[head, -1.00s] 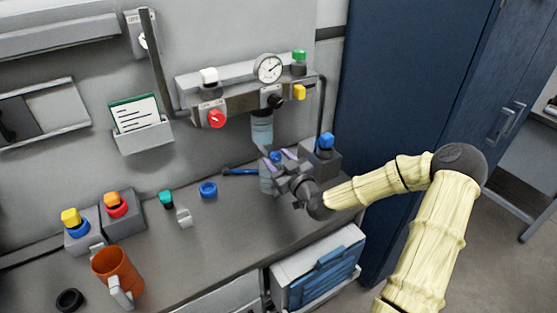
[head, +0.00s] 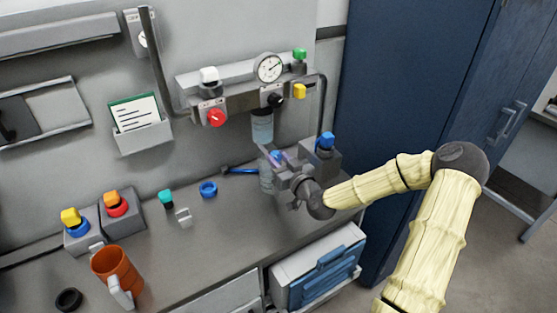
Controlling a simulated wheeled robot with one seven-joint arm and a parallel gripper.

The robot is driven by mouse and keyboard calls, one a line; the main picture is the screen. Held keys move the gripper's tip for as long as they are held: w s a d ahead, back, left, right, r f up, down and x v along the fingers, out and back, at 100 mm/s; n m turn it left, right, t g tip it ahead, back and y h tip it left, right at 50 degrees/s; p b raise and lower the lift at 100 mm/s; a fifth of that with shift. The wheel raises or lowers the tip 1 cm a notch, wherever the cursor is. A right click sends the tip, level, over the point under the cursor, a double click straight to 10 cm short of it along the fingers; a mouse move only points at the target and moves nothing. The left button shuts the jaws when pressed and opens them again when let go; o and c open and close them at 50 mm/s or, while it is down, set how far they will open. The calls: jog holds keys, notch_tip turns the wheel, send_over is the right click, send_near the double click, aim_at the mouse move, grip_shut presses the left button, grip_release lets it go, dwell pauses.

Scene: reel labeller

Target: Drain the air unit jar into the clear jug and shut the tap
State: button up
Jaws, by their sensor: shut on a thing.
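The air unit's clear jar (head: 262,127) hangs upright under the grey manifold and holds some bluish liquid. The clear jug (head: 265,180) stands on the bench below the jar, partly hidden by my gripper. My gripper (head: 278,157) is just below and to the right of the jar, over the jug's upper right. It is shut on a small blue part, which looks like the tap, though the fingers hide most of it. I cannot tell the tap's setting or whether liquid is running.
A gauge (head: 269,68), red knob (head: 216,118) and yellow knob (head: 299,91) sit on the manifold. A grey block (head: 325,160) with a blue top is close right of my gripper. An orange mug (head: 116,272) stands front left.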

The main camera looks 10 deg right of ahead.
jog(key=m, duration=0.3)
jog(key=shift+d+m, duration=0.1)
jog(key=shift+m, duration=0.2)
jog(key=m, duration=0.3)
jog(key=shift+m, duration=0.3)
jog(key=m, duration=0.3)
jog(key=shift+m+p, duration=0.3)
jog(key=shift+m, duration=0.1)
jog(key=shift+f+m, duration=0.1)
jog(key=shift+m, duration=1.5)
jog(key=o, duration=1)
jog(key=shift+c, duration=0.2)
